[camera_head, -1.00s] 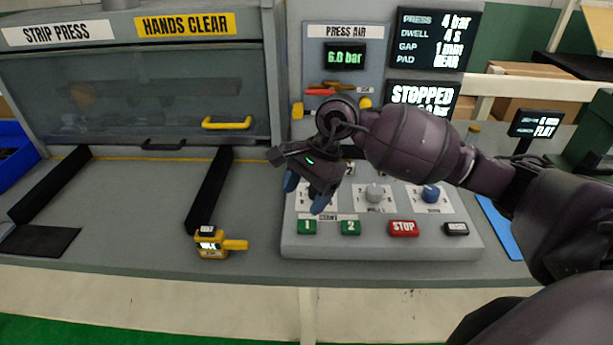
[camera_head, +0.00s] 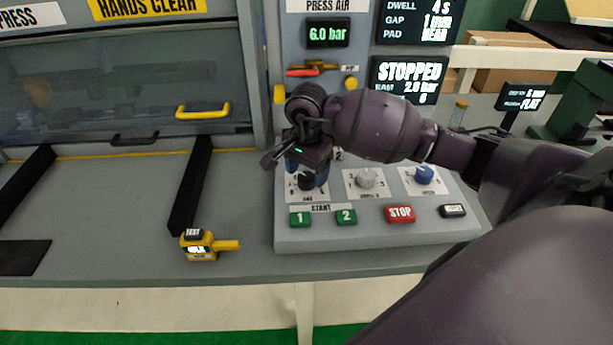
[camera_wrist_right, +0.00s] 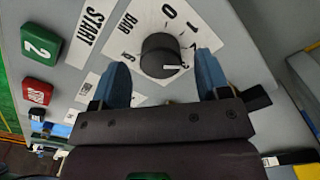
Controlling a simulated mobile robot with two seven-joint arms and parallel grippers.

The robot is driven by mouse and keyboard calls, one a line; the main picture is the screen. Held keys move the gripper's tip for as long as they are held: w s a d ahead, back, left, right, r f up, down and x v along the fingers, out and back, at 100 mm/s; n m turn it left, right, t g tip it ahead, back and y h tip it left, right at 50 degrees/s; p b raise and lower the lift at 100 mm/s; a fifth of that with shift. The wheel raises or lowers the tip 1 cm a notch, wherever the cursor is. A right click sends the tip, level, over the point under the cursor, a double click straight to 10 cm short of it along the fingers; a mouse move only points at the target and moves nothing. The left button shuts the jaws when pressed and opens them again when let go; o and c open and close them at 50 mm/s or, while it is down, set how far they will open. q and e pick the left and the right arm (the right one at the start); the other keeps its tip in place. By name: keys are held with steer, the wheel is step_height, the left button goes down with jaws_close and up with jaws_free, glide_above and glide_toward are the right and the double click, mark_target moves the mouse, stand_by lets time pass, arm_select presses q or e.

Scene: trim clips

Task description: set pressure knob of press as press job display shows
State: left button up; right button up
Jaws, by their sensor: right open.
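The black pressure knob (camera_wrist_right: 160,54) sits on a white dial plate marked BAR, with 0, 1 and 6 readable; its white mark points right in the wrist view. The status screen (camera_head: 408,78) reads STOPPED, with small digits that look like 2.0 bar. My left gripper is not in view.
The panel also carries a grey knob (camera_head: 366,178), a blue knob (camera_head: 424,174), green buttons 1 (camera_head: 300,219) and 2 (camera_head: 346,217), and a red STOP button (camera_head: 400,213). The air gauge (camera_head: 327,33) reads 6.0 bar. A yellow tool (camera_head: 199,246) lies left of the panel.

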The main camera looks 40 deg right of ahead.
steer(key=shift+f, duration=1.1)
steer(key=shift+c, duration=0.4)
steer(key=c, duration=0.8)
steer(key=shift+c, duration=0.2)
